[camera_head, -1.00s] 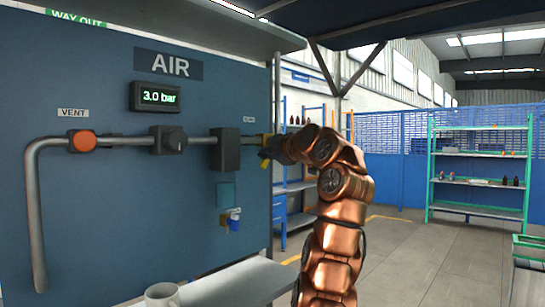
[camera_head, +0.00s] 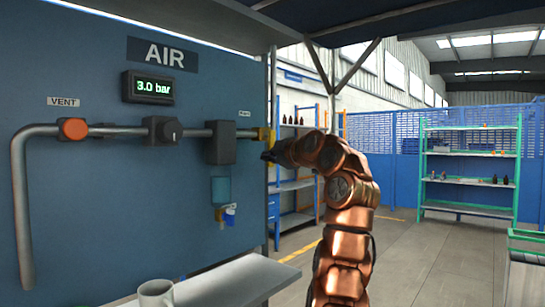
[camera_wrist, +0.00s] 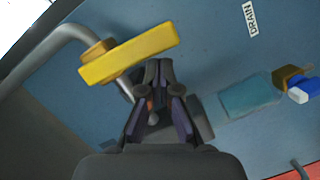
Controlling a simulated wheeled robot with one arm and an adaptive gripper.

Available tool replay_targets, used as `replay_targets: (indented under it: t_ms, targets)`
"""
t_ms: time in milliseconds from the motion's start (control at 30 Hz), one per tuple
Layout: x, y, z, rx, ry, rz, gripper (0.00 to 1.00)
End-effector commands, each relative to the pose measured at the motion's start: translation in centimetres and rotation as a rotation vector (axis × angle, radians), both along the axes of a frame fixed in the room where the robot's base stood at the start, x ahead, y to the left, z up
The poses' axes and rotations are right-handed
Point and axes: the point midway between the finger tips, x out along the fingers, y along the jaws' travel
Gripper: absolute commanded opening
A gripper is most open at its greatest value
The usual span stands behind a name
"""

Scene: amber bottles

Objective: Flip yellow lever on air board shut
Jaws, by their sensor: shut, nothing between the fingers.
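The yellow lever (camera_head: 263,135) is at the right edge of the blue air board (camera_head: 110,215), at the end of the grey pipe. It looks upright there, but it is small and partly hidden by my gripper. In the wrist view the lever (camera_wrist: 128,55) is a yellow bar on a round yellow hub, just left of my fingertips. My gripper (camera_wrist: 157,72) is shut and empty, with its tips beside the bar's end. I cannot tell whether they touch it. In the head view my gripper (camera_head: 268,156) is just below the lever.
A white mug (camera_head: 156,294) stands on the ledge. Open floor lies right of my arm.

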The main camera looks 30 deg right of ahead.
Motion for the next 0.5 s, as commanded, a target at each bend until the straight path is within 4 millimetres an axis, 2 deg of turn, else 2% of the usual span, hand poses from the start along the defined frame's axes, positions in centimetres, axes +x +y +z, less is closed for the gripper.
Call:
replay_targets:
  t_ms: [500]
  targets:
    - [0.63, -0.23, -0.62, 0.001, 0.004, 0.011, 0.0]
